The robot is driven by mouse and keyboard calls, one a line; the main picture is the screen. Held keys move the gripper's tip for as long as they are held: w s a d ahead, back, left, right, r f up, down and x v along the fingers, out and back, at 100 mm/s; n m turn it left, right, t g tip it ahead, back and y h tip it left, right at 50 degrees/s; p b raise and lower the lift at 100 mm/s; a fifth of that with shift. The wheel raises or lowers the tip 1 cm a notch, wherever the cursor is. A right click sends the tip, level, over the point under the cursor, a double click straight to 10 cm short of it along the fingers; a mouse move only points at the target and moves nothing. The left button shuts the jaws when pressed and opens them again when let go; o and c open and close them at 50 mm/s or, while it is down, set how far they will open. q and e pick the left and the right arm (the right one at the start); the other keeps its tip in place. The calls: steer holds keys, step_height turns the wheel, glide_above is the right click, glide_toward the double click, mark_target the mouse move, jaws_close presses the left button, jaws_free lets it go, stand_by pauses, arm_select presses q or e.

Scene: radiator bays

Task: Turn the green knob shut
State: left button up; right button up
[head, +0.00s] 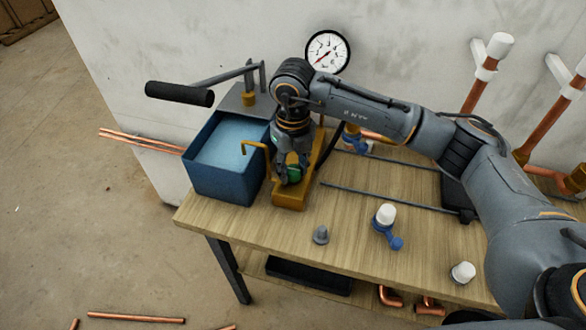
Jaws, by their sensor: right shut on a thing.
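The green knob (294,174) sits low on a yellow-brown block at the left part of the wooden table. My right gripper (292,168) reaches down onto it from above and is shut on it. The fingers hide much of the knob, so I cannot tell how far it is turned. My left gripper is not in the head view.
A blue water tank (196,168) with a black-handled pump lever (180,94) stands left of the knob. A pressure gauge (327,52) is behind. A blue valve with a white cap (386,216), a grey cone (321,235) and a white cap (463,272) stand on the table (262,240).

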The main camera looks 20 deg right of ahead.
mark_target(293, 169)
steer(key=shift+r+m, duration=0.1)
steer(key=shift+m, duration=0.2)
steer(key=o, duration=1.1)
steer(key=shift+o, duration=0.2)
step_height(293, 169, up, 12)
